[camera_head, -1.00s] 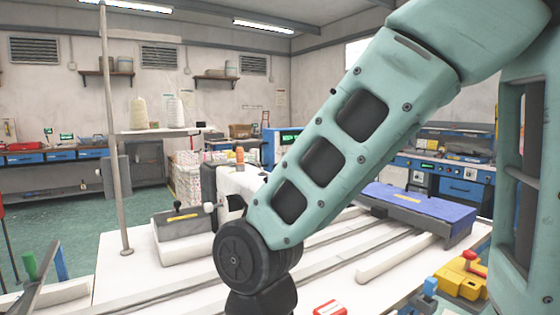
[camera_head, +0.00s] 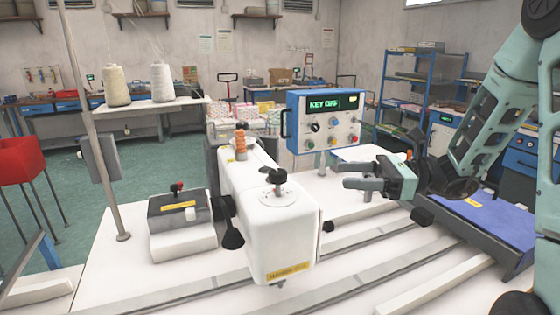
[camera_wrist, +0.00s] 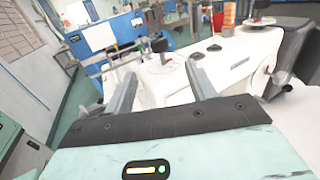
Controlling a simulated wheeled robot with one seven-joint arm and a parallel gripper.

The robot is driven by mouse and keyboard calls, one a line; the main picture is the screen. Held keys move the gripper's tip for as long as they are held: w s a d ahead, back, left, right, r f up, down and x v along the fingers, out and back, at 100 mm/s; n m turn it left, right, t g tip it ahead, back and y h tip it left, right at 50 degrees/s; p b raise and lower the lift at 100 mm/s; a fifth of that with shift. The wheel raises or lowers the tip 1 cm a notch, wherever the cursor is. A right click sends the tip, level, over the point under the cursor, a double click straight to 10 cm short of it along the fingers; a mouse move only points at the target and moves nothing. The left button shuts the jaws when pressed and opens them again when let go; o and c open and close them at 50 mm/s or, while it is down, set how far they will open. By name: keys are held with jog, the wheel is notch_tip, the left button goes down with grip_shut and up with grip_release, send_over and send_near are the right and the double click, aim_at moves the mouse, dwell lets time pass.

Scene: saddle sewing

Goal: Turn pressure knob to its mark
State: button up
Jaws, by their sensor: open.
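A dark round knob (camera_head: 275,178) stands on top of the near end of the white sewing machine (camera_head: 262,225). I take it as the pressure knob; no label or mark on it can be read. A similar small dark knob (camera_wrist: 160,48) shows beyond the fingertips in the wrist view. My gripper (camera_head: 347,174) is open and empty, to the right of the machine head and apart from it, with its fingers pointing left. In the wrist view my gripper (camera_wrist: 160,70) has its two fingers spread, with the white machine beyond them.
A blue control box (camera_head: 323,120) with several knobs and a green display stands behind my gripper. An orange spool (camera_head: 240,141) sits farther back on the machine. A thread stand (camera_head: 150,104) with cones is at left, a grey box (camera_head: 180,208) below it. Blue pad (camera_head: 490,212) lies right.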

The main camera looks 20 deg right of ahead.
aim_at(278, 184)
jog(key=p+x, duration=0.4)
jog(key=x, duration=1.3)
jog(key=shift+a, duration=0.2)
jog(key=c, duration=1)
